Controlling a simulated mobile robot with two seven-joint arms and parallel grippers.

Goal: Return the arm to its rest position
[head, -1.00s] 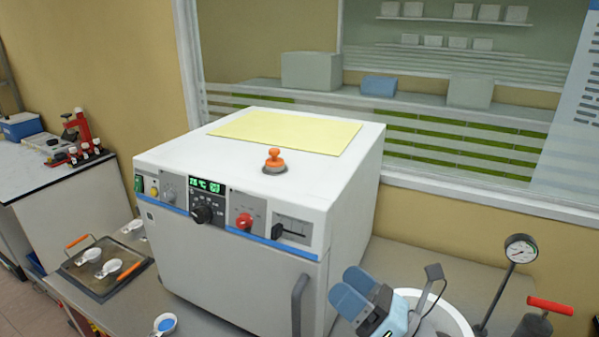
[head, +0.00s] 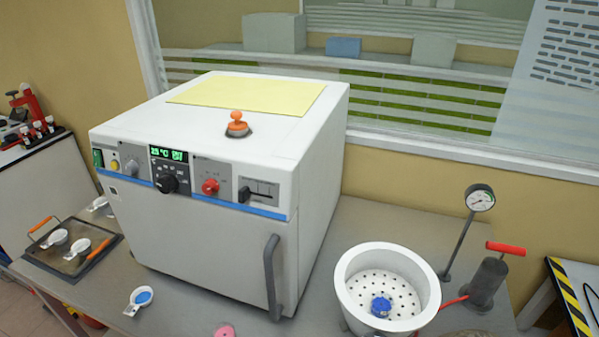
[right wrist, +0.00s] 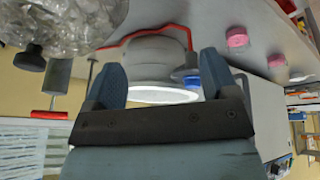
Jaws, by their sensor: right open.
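My right gripper (right wrist: 158,75) shows in the right wrist view, its two blue fingers apart and nothing held between them. Behind the fingers stands the white round vessel (right wrist: 155,55), which is apart from them as far as I can tell. In the head view the vessel (head: 357,293) is uncovered. A blue-topped item (head: 381,306) sits on its perforated plate. Neither gripper shows in the head view now. My left gripper is in no view.
A white oven (head: 190,235) with its door shut fills the left of the bench. A gauge (head: 480,197) and a red-handled pump (head: 488,280) stand right of the vessel. A cup with blue contents (head: 139,300) is in front. A clear bulky object (right wrist: 65,22) is near my right gripper.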

